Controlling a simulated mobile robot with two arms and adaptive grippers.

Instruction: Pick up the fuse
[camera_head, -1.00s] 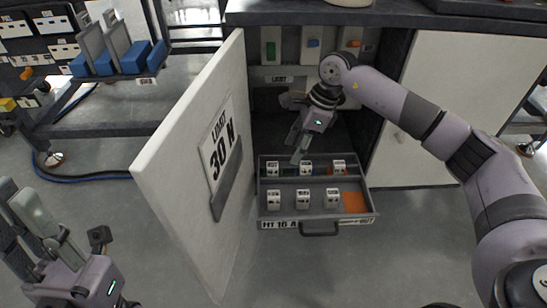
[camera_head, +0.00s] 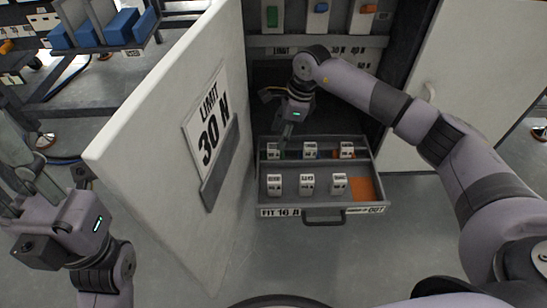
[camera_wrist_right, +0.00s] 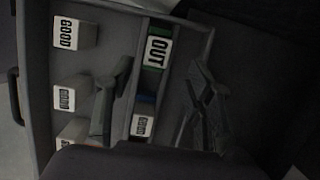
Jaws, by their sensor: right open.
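The open drawer (camera_head: 330,215) holds small white fuses in two rows. The front row has the left fuse (camera_head: 275,184), the middle fuse (camera_head: 307,183) and the right fuse (camera_head: 338,183); the left one reads GOOD (camera_wrist_right: 67,33) in the right wrist view. The back row has the left fuse (camera_head: 273,150), which reads OUT (camera_wrist_right: 158,48), a middle fuse (camera_head: 310,150) and a right fuse (camera_head: 346,149). My right gripper (camera_head: 285,137) is open and empty, just over the back left; its parted fingers (camera_wrist_right: 158,82) flank the back row. My left gripper (camera_head: 14,170) is partly cut off, apparently open and empty.
An open cabinet door (camera_head: 165,150) marked LIMIT 30 stands left of the drawer. The drawer handle (camera_head: 323,217) faces front. An orange bare spot (camera_head: 366,188) is at its front right. Coloured parts (camera_head: 320,8) are on the cabinet's back wall.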

